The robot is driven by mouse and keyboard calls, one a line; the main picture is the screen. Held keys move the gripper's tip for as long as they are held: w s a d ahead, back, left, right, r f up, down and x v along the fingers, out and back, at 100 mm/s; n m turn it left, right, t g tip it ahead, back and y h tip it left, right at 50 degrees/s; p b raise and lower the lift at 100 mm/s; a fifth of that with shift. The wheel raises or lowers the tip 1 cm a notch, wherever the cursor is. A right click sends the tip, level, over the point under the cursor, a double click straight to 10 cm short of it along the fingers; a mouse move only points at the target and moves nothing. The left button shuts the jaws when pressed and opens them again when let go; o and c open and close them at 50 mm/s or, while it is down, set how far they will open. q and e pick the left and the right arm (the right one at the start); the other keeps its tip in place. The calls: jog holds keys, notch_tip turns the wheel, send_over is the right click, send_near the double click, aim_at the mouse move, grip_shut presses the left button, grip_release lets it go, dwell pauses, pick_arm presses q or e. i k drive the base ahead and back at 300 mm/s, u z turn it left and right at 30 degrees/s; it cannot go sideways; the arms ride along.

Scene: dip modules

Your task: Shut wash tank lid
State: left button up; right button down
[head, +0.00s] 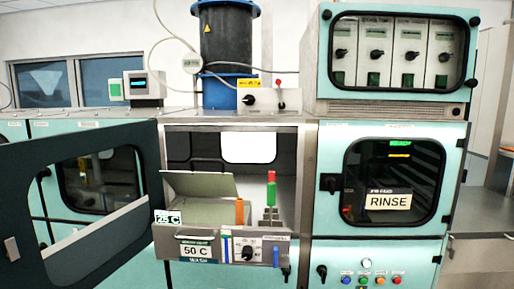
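The wash tank (220,232) sits in the open chamber at the middle, with "WASH" and a "50 C" display on its front. A pale grey-green panel, which looks like its lid (200,185), stands tilted up at the tank's left side. An orange upright piece (239,211) is at the panel's lower right. A clamp-like part with a red and green handle (271,190) stands upright on the right of the tank. The tank's inside is mostly hidden. Neither of my grippers shows in the head view.
A dark-framed door (140,158) with a window hangs swung open at the left, reaching toward me. The closed "RINSE" cabinet (385,235) stands at the right, below a control box (395,100).

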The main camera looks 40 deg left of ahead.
aim_at(192, 183)
jog(key=i, duration=0.85)
jog(key=u, duration=2.2)
